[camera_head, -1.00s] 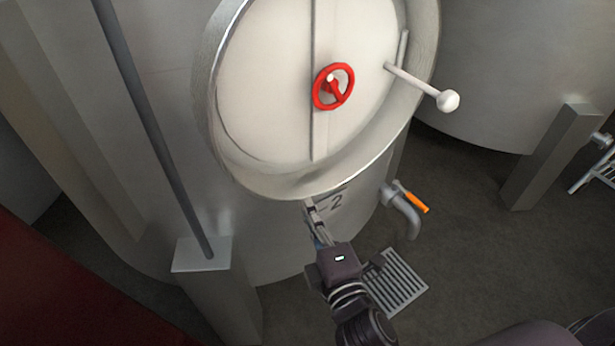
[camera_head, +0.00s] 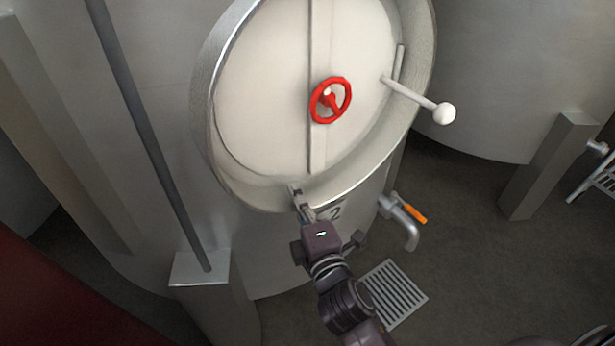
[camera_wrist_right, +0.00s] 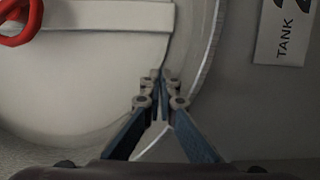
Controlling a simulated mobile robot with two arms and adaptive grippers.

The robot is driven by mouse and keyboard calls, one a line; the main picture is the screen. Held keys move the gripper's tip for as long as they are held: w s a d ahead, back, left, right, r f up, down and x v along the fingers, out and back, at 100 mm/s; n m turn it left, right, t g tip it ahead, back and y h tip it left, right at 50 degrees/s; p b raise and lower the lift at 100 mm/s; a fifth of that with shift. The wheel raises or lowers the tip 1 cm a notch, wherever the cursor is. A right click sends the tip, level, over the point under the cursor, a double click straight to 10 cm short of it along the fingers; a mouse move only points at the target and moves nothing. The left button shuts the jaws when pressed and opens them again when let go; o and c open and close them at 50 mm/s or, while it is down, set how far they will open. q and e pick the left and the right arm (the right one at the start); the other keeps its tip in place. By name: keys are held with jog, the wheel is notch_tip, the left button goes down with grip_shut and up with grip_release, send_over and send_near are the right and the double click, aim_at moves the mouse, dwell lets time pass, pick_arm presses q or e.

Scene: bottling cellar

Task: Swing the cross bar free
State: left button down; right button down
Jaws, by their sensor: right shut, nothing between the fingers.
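The cross bar (camera_head: 310,50) is a narrow pale bar running up and down across the round cream door (camera_head: 258,95). A red handwheel (camera_head: 346,97) sits on it. In the right wrist view the bar (camera_wrist_right: 105,15) lies level along the top, with part of the red wheel (camera_wrist_right: 37,22) at its left. My right gripper (camera_head: 296,191) is shut and empty at the lower rim of the door's collar, just below the bar's lower end and apart from it. In the wrist view its fingertips (camera_wrist_right: 160,75) are together. My left gripper is not in view.
A white-knobbed lever (camera_head: 444,113) sticks out right of the door. A tap with an orange handle (camera_head: 413,213) and a floor grate (camera_head: 393,292) are lower right. A grey post (camera_head: 200,268) with a rod (camera_head: 150,130) stands left. A tank label (camera_wrist_right: 284,35) is beside the collar.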

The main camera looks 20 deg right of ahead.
aim_at(302, 168)
jog(key=w, duration=0.3)
jog(key=shift+d, duration=0.3)
jog(key=shift+w+d, duration=0.25)
jog(key=shift+d, duration=0.85)
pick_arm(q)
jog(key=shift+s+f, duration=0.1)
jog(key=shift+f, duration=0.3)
pick_arm(e)
jog(key=shift+w+d, duration=0.15)
jog(key=shift+d, duration=0.3)
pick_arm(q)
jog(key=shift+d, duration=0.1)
